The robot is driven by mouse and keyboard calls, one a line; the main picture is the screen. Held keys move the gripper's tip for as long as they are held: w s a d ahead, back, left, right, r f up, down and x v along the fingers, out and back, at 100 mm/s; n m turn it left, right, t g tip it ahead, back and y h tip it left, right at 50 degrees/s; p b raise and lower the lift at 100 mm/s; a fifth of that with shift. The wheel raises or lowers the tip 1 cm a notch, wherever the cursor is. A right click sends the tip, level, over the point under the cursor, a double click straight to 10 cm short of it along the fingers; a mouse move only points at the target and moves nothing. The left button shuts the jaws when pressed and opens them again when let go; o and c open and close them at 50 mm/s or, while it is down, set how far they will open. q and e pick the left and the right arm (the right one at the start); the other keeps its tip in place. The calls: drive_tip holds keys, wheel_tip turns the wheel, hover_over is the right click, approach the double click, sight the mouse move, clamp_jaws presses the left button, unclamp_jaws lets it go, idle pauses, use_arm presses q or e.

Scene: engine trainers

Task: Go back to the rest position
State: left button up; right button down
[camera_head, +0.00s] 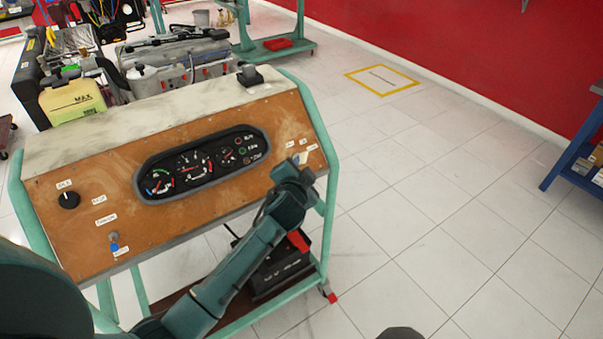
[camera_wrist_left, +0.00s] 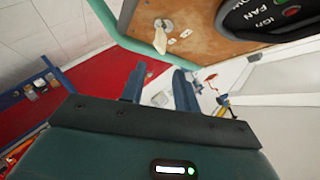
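My left arm reaches across the front of the engine trainer's wooden panel (camera_head: 100,190) in the head view. My left gripper (camera_head: 300,162) is at the panel's right end, near a small labelled switch area, and its fingertips are hard to make out there. In the left wrist view the two blue fingers of this gripper (camera_wrist_left: 160,88) stand apart with nothing clearly held between them. Whether the fingers touch the panel cannot be told. My right gripper is not seen.
The panel carries a gauge cluster (camera_head: 203,164), a black knob (camera_head: 69,200) and a blue-tipped switch (camera_head: 114,243). A black battery (camera_head: 283,268) sits on the frame's lower shelf. A blue shelf unit (camera_head: 575,155) stands at the right. The tiled floor between is clear.

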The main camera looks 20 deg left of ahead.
use_arm(q)
drive_tip(key=shift+s, duration=0.2)
drive_tip(key=shift+w, duration=0.1)
drive_tip(key=s+d+f+n+g+h, duration=0.1)
drive_tip(key=s+f, duration=0.4)
drive_tip(key=s, duration=0.5)
drive_tip(key=s+d+f+n+g+h, duration=0.1)
drive_tip(key=s+f, duration=0.4)
drive_tip(key=s, duration=0.5)
drive_tip(key=s+d+f+n+g+h, duration=0.1)
drive_tip(key=s+f, duration=0.4)
drive_tip(key=s, duration=0.5)
drive_tip(key=shift+s+f+n+g+h, duration=0.25)
drive_tip(key=shift+n+g+h, duration=0.25)
drive_tip(key=shift+n+h, duration=0.55)
